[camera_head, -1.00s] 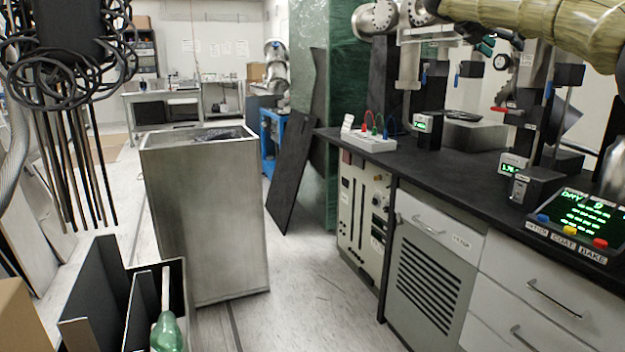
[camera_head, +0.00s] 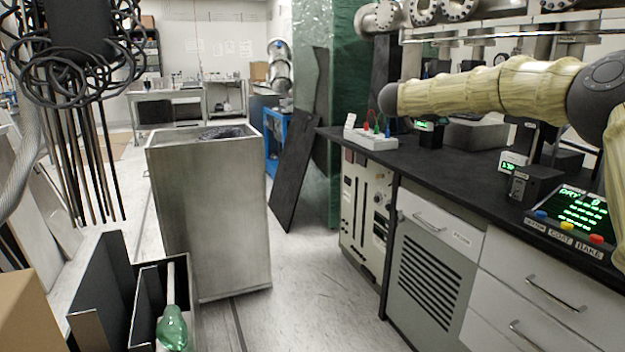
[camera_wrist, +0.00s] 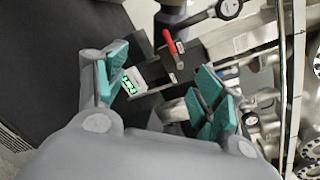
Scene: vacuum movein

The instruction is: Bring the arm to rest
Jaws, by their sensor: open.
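My arm in its pale yellow sleeve (camera_head: 490,88) reaches across the upper right of the head view, above the black bench. Its dark rounded end (camera_head: 388,98) is at the left. My gripper does not show clearly in the head view. In the wrist view my gripper (camera_wrist: 160,88) is open, with its teal-padded fingers spread apart. Nothing is held between them. Beyond the fingers are a red-handled part (camera_wrist: 173,45) and a small box with a green display (camera_wrist: 132,82).
The black benchtop (camera_head: 445,165) carries a white box with coloured leads (camera_head: 371,138) and a control panel (camera_head: 572,218). Steel chambers and pipes stand behind. An open metal bin (camera_head: 212,215) stands at the left.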

